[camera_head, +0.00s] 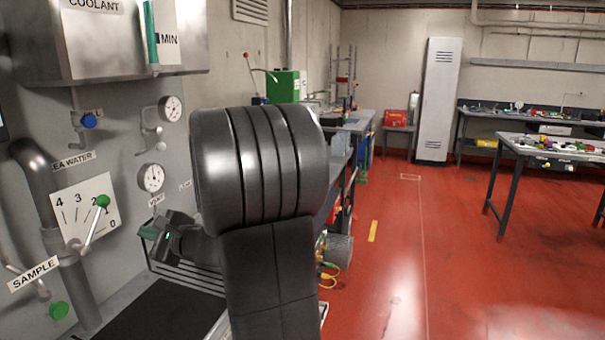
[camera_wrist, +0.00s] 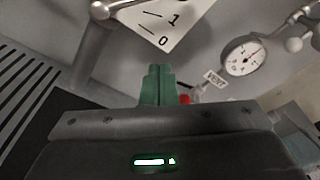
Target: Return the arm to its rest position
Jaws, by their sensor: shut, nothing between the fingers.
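My arm (camera_head: 265,170) stands large in the middle of the head view, its dark links hiding part of the wall and bench behind. My gripper (camera_head: 147,232) shows to the left of the arm, near the front of the grey panel and above the slatted tray. In the wrist view my gripper's green fingers (camera_wrist: 157,84) are together, with nothing between them. The fingertips appear apart from the panel, though the exact gap cannot be told.
The grey panel carries a sample lever with a green knob (camera_head: 102,201), a numbered plate (camera_head: 80,212), gauges (camera_head: 152,178) and a blue valve knob (camera_head: 88,121). A black mat (camera_head: 160,312) lies below. Red floor (camera_head: 440,250) is open at right, before a bench (camera_head: 545,150).

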